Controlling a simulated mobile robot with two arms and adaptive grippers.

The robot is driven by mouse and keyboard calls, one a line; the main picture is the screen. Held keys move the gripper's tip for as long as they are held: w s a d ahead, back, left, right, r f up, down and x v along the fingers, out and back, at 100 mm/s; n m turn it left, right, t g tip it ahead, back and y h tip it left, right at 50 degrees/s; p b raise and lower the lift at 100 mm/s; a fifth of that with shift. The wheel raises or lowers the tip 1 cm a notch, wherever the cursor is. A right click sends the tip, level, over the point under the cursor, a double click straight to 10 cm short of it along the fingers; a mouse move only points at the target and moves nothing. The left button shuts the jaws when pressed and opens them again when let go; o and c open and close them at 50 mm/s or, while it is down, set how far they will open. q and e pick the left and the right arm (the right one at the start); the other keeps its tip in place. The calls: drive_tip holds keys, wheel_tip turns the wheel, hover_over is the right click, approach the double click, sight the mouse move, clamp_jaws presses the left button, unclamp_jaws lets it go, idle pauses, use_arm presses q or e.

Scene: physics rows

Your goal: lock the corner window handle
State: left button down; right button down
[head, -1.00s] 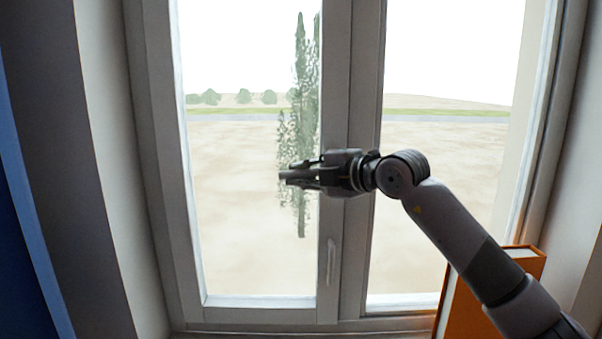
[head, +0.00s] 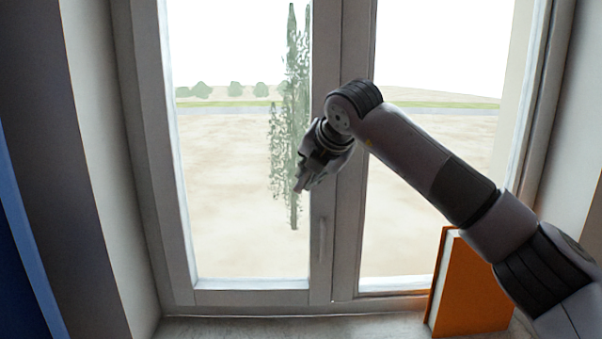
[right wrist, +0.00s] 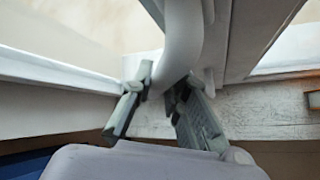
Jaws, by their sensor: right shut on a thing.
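The window handle (right wrist: 183,40) is pale and curved and runs down between the two fingers of my right gripper (right wrist: 160,105) in the right wrist view. The fingers are closed around it, one on each side. In the head view, my right gripper (head: 303,186) points down and left in front of the window's middle post. A faint, pale handle shape (head: 322,240) hangs about upright on that post, below and right of the fingertips. The contact itself is not clear in the head view. My left gripper is out of view.
The window frame (head: 324,120) has two glass panes with a tree and a field outside. An orange book-like block (head: 470,285) stands on the sill (head: 270,327) at the lower right, near my right arm. A blue surface (head: 25,250) is at the far left.

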drive_tip(key=shift+d+f+n+h+b, duration=0.25)
drive_tip(key=shift+d+n+h, duration=0.3)
drive_tip(key=shift+h, duration=0.3)
drive_tip(key=shift+d+f+n+h+b, duration=0.2)
drive_tip(key=shift+d+n+h+b, duration=0.1)
drive_tip(key=shift+d+h, duration=0.45)
drive_tip(key=shift+d+f+n+h+b, duration=0.25)
drive_tip(key=shift+d+n+h, duration=0.25)
drive_tip(key=shift+h, duration=0.4)
drive_tip(key=shift+d, duration=0.1)
drive_tip(key=c, duration=1.5)
unclamp_jaws()
drive_tip(key=shift+r, duration=0.15)
drive_tip(key=shift+c, duration=0.2)
drive_tip(key=v, duration=1.2)
